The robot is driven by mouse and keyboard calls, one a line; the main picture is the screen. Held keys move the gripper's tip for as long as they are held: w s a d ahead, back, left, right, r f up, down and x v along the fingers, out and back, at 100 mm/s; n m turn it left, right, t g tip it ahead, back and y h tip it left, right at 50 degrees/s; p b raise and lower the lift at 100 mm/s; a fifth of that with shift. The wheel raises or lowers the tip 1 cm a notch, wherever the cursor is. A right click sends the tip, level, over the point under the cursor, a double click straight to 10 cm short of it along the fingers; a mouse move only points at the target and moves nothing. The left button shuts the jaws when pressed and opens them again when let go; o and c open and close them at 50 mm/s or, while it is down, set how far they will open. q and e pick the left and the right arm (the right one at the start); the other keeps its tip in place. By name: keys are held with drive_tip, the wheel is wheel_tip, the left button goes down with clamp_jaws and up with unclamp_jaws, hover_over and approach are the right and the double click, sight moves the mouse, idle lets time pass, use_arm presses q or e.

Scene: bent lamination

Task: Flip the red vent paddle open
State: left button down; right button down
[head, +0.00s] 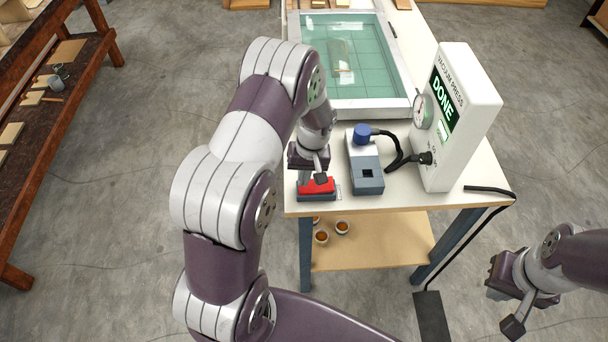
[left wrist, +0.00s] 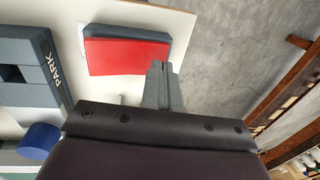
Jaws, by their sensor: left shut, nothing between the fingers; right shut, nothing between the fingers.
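The red vent paddle (head: 312,188) sits on a dark grey-blue base at the near left corner of the white table. In the left wrist view the paddle (left wrist: 125,55) lies on its base, its red face towards the camera. My left gripper (head: 320,179) is shut and empty, over the paddle and partly covering it. In the left wrist view its fingertips (left wrist: 158,68) are at the paddle's right end; I cannot tell whether they touch. My right gripper (head: 512,326) is shut and empty, low at the right, away from the table.
A grey block (head: 369,186) with a blue knob (head: 362,132) stands right of the paddle. The white vacuum press box (head: 466,120) reads DONE, with a gauge and black hose. A framed green glass panel (head: 375,85) lies behind. A brown bench (head: 60,140) stands far left.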

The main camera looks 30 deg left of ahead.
use_arm(q)
drive_tip(key=shift+r, duration=0.3)
drive_tip(key=r+p, duration=0.2)
drive_tip(key=r, duration=0.1)
drive_tip(key=r+p, duration=0.1)
drive_tip(key=p, duration=0.1)
drive_tip(key=shift+a+r, duration=0.25)
drive_tip(key=shift+r, duration=0.1)
wheel_tip(320, 180, up, 9)
drive_tip(key=s+a+b, duration=0.1)
drive_tip(key=b, duration=0.1)
drive_tip(key=shift+b, duration=0.3)
drive_tip(key=shift+a, duration=0.1)
